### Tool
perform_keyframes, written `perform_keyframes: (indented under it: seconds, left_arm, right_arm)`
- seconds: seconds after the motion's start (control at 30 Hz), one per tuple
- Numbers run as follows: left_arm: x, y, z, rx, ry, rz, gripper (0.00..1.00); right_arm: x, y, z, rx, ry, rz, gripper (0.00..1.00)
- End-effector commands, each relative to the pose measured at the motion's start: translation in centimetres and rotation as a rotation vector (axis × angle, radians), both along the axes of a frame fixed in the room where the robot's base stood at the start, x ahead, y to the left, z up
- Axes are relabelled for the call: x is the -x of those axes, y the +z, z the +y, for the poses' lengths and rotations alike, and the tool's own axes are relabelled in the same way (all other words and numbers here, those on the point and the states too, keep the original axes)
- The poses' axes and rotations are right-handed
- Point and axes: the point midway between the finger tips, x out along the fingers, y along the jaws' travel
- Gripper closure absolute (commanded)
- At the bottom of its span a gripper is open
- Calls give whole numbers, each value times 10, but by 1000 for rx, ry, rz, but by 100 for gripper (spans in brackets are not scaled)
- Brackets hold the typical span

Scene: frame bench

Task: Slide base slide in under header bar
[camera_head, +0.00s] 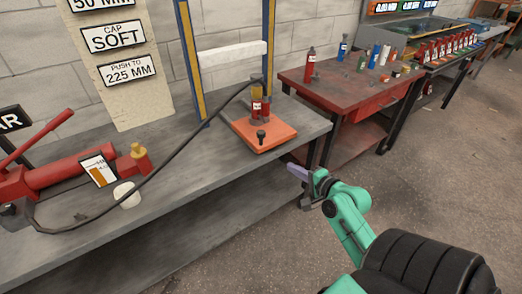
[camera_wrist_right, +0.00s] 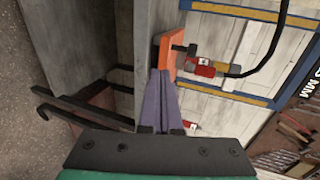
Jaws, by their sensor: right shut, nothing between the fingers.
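The base slide (camera_head: 264,133) is an orange plate with a dark upright knob (camera_head: 261,137) near its front edge. It lies on the grey bench and carries a red and yellow cylinder (camera_head: 257,106) joined to a black hose. The white header bar (camera_head: 231,54) spans two blue and yellow posts behind and above the slide. My right gripper (camera_head: 297,171) is shut and empty, off the bench front, to the right of and below the slide. In the right wrist view its purple fingers (camera_wrist_right: 160,100) point toward the orange slide (camera_wrist_right: 169,47), apart from it. My left gripper is not in view.
The hose (camera_head: 150,180) loops across the bench. A red table (camera_head: 345,98) with bottles stands at right. Floor before the bench is clear.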

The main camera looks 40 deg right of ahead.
Motion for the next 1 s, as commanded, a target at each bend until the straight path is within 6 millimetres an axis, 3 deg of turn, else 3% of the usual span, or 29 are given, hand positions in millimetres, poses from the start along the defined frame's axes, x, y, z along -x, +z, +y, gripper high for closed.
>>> perform_keyframes:
  seconds: [0.17,0.3,0.53,0.7,1.0]
  left_arm:
    - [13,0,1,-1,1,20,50]
    - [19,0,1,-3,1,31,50]
    - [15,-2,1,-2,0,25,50]
    - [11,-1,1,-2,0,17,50]
    - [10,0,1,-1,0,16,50]
  right_arm:
    - [-18,0,0,-6,0,-9,100]
    - [-46,-9,-1,-6,0,-10,100]
    - [-95,-26,-2,-4,1,-8,100]
    - [-124,-26,-2,-4,0,-7,100]
    - [-135,-27,-3,-2,-1,-5,100]
